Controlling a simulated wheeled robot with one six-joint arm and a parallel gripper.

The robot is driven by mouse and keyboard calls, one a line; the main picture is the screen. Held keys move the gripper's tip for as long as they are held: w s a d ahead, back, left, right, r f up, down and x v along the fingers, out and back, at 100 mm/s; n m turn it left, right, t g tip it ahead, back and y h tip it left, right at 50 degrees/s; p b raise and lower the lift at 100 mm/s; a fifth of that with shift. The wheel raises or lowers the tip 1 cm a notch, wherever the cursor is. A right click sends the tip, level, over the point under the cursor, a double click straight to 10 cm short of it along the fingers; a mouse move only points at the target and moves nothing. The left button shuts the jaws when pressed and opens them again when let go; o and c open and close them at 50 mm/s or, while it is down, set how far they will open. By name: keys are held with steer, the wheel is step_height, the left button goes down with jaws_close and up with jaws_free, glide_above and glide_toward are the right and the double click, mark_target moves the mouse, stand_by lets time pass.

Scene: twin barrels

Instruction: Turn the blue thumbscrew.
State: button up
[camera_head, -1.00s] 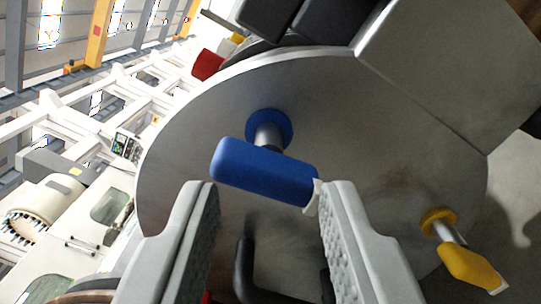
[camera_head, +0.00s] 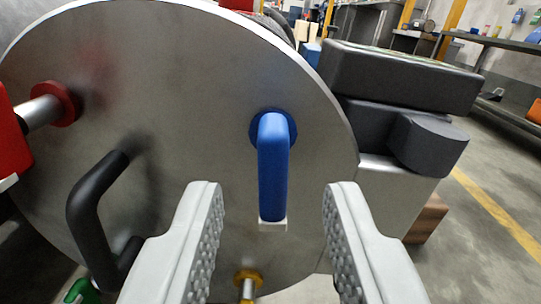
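The blue thumbscrew (camera_head: 273,165) stands out from a round grey metal lid (camera_head: 190,120). Its handle hangs downward in the picture from a blue collar, with a small white tip at its lower end. My gripper (camera_head: 275,205) is open, one finger on each side of the handle's lower end, with a visible gap on both sides. Nothing is held between the fingers. How far the fingertips are from the handle in depth is hard to tell.
A red thumbscrew (camera_head: 55,105) is at the left of the lid, a yellow one (camera_head: 248,280) below, and a black bent handle (camera_head: 95,210) at lower left. A green part (camera_head: 82,291) shows at the bottom left. Dark blocks (camera_head: 400,85) stand right of the lid.

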mark_target(275, 182)
steer(key=shift+w, duration=0.1)
steer(key=shift+w, duration=2.45)
jaws_close()
steer(key=shift+m, duration=0.4)
steer(key=shift+c, duration=1.7)
jaws_free()
steer(key=shift+m, duration=0.3)
steer(key=o, duration=0.3)
steer(key=shift+o, duration=0.2)
steer(key=shift+s, duration=0.15)
